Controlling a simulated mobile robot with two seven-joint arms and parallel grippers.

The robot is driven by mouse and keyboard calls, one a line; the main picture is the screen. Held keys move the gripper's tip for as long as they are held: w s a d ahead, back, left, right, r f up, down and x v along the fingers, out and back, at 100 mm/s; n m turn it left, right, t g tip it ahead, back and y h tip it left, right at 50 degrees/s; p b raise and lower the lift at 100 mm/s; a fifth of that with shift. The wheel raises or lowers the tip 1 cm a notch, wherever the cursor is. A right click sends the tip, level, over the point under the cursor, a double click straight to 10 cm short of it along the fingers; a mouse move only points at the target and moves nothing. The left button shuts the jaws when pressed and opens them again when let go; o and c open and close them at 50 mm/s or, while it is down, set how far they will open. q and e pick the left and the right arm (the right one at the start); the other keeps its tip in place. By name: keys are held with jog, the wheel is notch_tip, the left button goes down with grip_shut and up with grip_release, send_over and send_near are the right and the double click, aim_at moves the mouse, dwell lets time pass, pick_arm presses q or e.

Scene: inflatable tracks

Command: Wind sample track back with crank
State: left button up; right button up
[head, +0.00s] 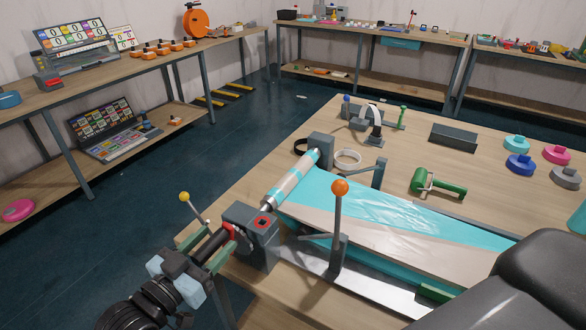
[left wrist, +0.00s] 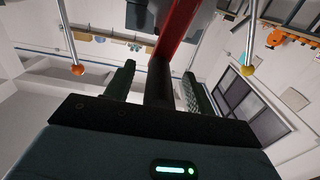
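The winding crank has a red arm (head: 229,231) and a dark handle (head: 208,249) beside a grey block with a red-marked top (head: 262,222). My left gripper (head: 207,262) is open around the handle, one green finger on each side. In the left wrist view, the dark handle (left wrist: 161,82) stands between the fingers, with a visible gap on the left, and the red crank arm (left wrist: 180,25) rises beyond. The sample track (head: 385,225), glossy turquoise and beige, lies along the table and runs onto a roller (head: 291,180). My right gripper is not in view.
An orange-knobbed lever (head: 340,188) stands in front of the track, and a yellow-knobbed rod (head: 184,197) rises near my left gripper. A green hand roller (head: 438,184) and several coloured caps (head: 519,164) lie on the worktable (head: 400,150). Open floor (head: 150,185) lies left.

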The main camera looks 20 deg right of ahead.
pick_arm(q)
jog(key=shift+s+f, duration=0.1)
jog(key=v, duration=0.8)
dwell(0.5)
jog(key=shift+d, duration=0.1)
jog(key=shift+x, duration=3.9)
jog(key=s+a+f+n+t+y, duration=0.1)
jog(key=s+a+f+n+y, duration=0.35)
jog(key=f, duration=0.45)
jog(key=s+a+f+n+t+y, duration=0.1)
jog(key=s+a+f+n+y, duration=0.15)
jog(key=s+a+f, duration=0.4)
jog(key=s+a+f+n+g+y, duration=0.1)
jog(key=s+a+f+g+y, duration=0.2)
jog(key=s+a+f, duration=0.9)
jog(key=s+f+y, duration=0.1)
jog(key=y, duration=0.1)
jog(key=shift+a+f+n+y, duration=0.25)
jog(key=shift+f+n+y, duration=0.05)
jog(key=shift+f+y, duration=0.1)
